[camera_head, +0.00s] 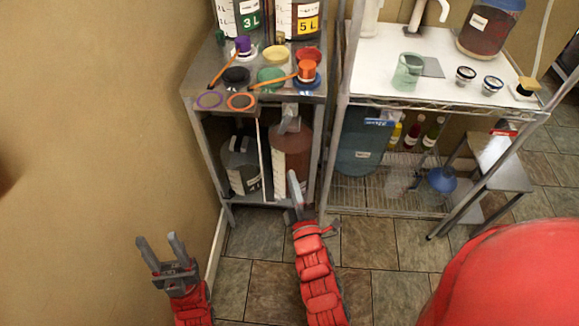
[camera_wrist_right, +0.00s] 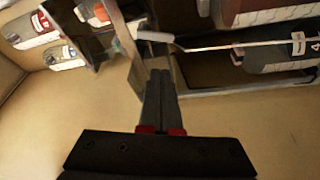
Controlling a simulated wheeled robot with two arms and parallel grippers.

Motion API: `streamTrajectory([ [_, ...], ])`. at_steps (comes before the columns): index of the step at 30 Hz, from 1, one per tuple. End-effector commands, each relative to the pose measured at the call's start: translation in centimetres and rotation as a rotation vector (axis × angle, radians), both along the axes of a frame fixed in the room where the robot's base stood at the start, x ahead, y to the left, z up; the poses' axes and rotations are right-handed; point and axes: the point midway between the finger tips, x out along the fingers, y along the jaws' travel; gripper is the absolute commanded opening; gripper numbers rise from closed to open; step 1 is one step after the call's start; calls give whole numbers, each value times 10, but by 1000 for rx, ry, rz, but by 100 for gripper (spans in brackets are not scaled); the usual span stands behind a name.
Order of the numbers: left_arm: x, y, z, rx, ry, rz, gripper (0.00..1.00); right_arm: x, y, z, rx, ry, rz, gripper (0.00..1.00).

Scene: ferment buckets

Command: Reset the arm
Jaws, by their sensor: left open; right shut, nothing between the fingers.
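My left gripper (camera_head: 160,258) is at the lower left in the head view, in front of the tan wall. Its two grey fingers are apart with nothing between them. My right gripper (camera_head: 295,188) is at the middle of the head view, in front of the lower part of the small metal table. In the right wrist view my right gripper (camera_wrist_right: 160,76) has its two dark fingers together, with nothing held. Both arms have red covers.
The metal table (camera_head: 192,88) holds colored lids and buckets, with jugs (camera_head: 290,155) on its lower shelf. A wire rack (camera_head: 350,195) stands to the right with bottles and a beaker (camera_head: 408,70). A step stool (camera_head: 505,178) is beside it. The tiled floor (camera_head: 370,245) is clear in front.

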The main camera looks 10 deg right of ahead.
Motion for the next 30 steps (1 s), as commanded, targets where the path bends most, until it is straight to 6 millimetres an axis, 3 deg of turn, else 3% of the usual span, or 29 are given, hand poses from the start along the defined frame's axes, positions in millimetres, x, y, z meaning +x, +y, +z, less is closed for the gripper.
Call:
streamTrajectory([
  [10,0,0,-1,0,0,0,50,-9,0,0,1,-3,1,0],
  [14,0,0,1,0,0,0,50,-9,11,14,62,-66,50,0],
  [19,0,0,8,0,0,0,50,-24,37,70,317,-307,249,0],
  [22,0,0,12,0,0,0,50,-48,40,108,509,-481,404,0],
  [27,0,0,18,0,0,0,50,-103,16,158,779,-761,662,0],
  [30,0,0,21,0,0,0,50,-135,-6,175,876,-899,793,0],
])
